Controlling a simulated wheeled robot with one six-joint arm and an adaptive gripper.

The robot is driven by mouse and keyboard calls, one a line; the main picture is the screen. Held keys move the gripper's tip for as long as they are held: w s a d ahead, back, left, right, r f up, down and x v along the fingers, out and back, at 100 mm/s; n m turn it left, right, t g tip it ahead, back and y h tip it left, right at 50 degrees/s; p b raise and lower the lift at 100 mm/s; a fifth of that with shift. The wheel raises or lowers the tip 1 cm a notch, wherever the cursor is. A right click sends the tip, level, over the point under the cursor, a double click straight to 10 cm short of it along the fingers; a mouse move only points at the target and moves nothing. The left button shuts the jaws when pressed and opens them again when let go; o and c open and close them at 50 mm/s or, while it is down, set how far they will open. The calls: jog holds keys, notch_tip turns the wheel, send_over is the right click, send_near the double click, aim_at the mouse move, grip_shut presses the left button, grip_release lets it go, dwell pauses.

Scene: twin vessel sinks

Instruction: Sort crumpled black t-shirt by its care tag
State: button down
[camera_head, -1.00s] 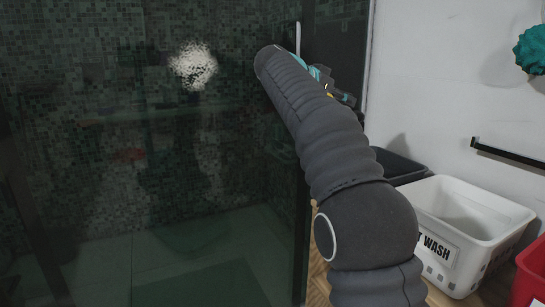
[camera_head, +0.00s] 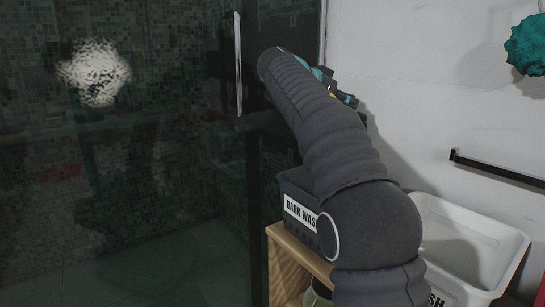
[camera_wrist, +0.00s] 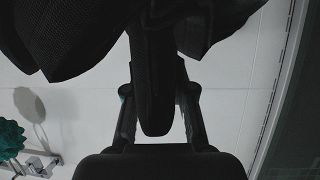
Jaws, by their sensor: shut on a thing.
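My gripper (camera_wrist: 158,105) is shut on the crumpled black t-shirt (camera_wrist: 75,30), whose dark folds fill the top of the wrist view and hang between the fingers. In the head view, my arm covers most of the gripper, and the shirt is hard to tell from the dark glass behind it. No care tag can be made out. A dark bin (camera_head: 290,226) labelled "DARK WAS...", partly covered by my arm, stands below the gripper. A white basket (camera_head: 505,240) stands at the right, its label mostly hidden, only "SH" showing.
A dark glass shower panel (camera_head: 170,200) with a vertical handle (camera_head: 238,65) takes up the left. The dark bin stands on a wooden stand (camera_head: 295,262). A black towel bar (camera_head: 500,171) and a teal pouf (camera_head: 527,45) are on the white wall at right.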

jog(key=shift+d+f, duration=0.15)
jog(key=shift+f, duration=0.15)
jog(key=f, duration=0.3)
jog(key=shift+a+f+b, duration=0.3)
jog(key=shift+f+b, duration=0.4)
jog(key=shift+f, duration=0.25)
jog(key=c, duration=0.9)
grip_release()
jog(key=shift+s, duration=0.1)
jog(key=v, duration=1.2)
